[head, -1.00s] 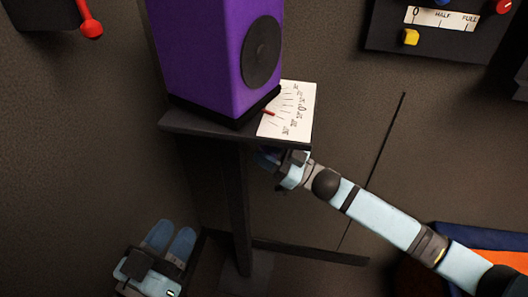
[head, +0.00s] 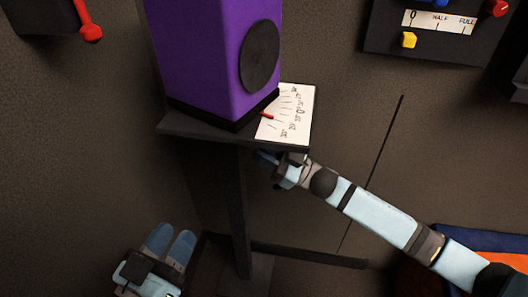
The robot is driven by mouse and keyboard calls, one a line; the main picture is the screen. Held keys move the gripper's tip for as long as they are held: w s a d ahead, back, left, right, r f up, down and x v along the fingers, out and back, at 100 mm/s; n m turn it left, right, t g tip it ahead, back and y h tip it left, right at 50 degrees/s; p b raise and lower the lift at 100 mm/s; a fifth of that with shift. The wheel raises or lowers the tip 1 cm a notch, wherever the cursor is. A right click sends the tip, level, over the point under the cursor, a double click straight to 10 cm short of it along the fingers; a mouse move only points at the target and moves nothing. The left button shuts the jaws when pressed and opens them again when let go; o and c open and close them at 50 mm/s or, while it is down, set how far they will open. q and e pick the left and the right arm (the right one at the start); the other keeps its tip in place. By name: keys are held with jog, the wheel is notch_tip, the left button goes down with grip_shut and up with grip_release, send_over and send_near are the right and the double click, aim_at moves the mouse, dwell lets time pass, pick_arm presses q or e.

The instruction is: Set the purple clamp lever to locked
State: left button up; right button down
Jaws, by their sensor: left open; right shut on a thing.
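A purple box-shaped unit (head: 200,60) with a black disc (head: 260,55) on its side stands on a dark platform (head: 190,130). A small red pointer (head: 267,115) at its base lies over a white scale card (head: 296,100). I cannot make out a separate purple clamp lever. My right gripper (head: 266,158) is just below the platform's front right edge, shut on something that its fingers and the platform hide. My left gripper (head: 170,245) is open and empty at the lower left, well below the platform.
A dark post (head: 238,210) carries the platform. A dark panel at the upper right holds a yellow knob (head: 408,40) and a red knob (head: 497,8). A red-ended lever (head: 91,32) hangs at the upper left. The floor between the grippers is partly crossed by the post's base.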

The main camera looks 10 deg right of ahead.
jog(key=shift+w+d+r+n+g+y, duration=0.2)
jog(key=shift+w+n+g, duration=0.2)
jog(key=shift+n+g, duration=0.8)
jog(key=shift+w+d+r+n+g+y, duration=0.15)
jog(key=shift+w+n+g, duration=0.3)
jog(key=shift+n, duration=1.35)
jog(key=shift+w+d+r+n+g+y, duration=0.15)
jog(key=shift+w+n+g+y, duration=0.15)
jog(key=shift+n+g, duration=0.9)
jog(key=shift+w+a+n+t, duration=0.1)
jog(key=shift+n+t, duration=0.25)
jog(key=shift+n, duration=0.15)
jog(key=c, duration=1.2)
grip_release()
pick_arm(q)
jog(key=shift+r, duration=0.1)
pick_arm(e)
jog(key=shift+o, duration=0.2)
pick_arm(q)
jog(key=shift+s+a+r+y+p, duration=0.1)
jog(key=shift+a+r+y+p, duration=0.15)
jog(key=shift+p, duration=0.85)
pick_arm(e)
jog(key=v, duration=1.3)
jog(key=shift+d+f, duration=0.15)
jog(key=shift+d, duration=0.2)
